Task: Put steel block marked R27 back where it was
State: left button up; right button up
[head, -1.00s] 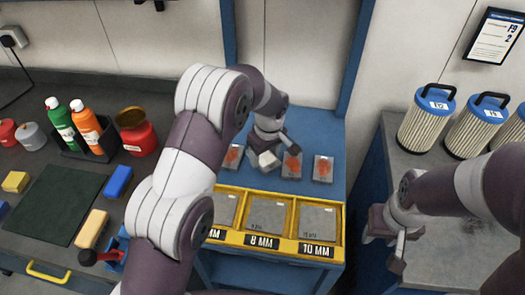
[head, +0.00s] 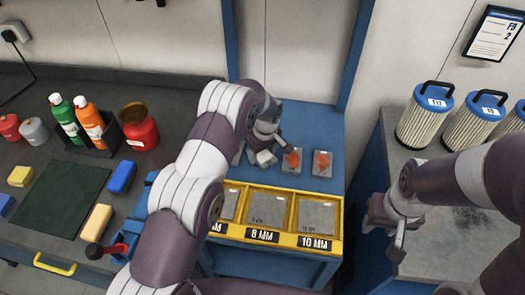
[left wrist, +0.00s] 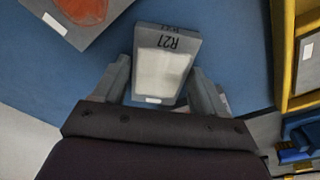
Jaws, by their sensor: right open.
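The steel block marked R27 (left wrist: 166,62) is grey with a pale top patch and a small white label on its edge. In the left wrist view it sits between the fingers of my left gripper (left wrist: 160,78), which look shut on its two sides. In the head view my left gripper (head: 268,152) is low over the back of the blue table, and the block is mostly hidden or hard to make out there. Whether it touches the table is unclear. My right gripper (head: 383,222) is open and empty over the right side.
Blocks with orange patches, one middle (head: 291,167) and one right (head: 322,172), lie close beside my left gripper. In front is a yellow-framed rack (head: 273,237) with labelled compartments. Filter canisters (head: 425,122) stand on the right bench. Bottles (head: 90,124) and a red can (head: 140,132) stand left.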

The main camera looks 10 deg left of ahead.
aim_at(265, 158)
pick_arm(q)
jog(key=shift+o, duration=0.9)
jog(key=shift+r, duration=0.1)
jog(key=shift+r, duration=0.2)
notch_tip(265, 158, up, 11)
jog(key=d+b, duration=0.1)
jog(key=b, duration=0.2)
jog(key=s+a+r+m, duration=0.1)
jog(key=s+a+m, duration=0.1)
jog(key=s, duration=0.7)
jog(key=s+a+r+m, duration=0.1)
jog(key=s+a+m, duration=0.2)
jog(key=s, duration=0.6)
jog(key=s+a+r+m+h, duration=0.1)
jog(key=s+m, duration=0.3)
jog(key=s, duration=0.6)
jog(key=shift+a, duration=0.85)
jog(key=shift+s, duration=0.15)
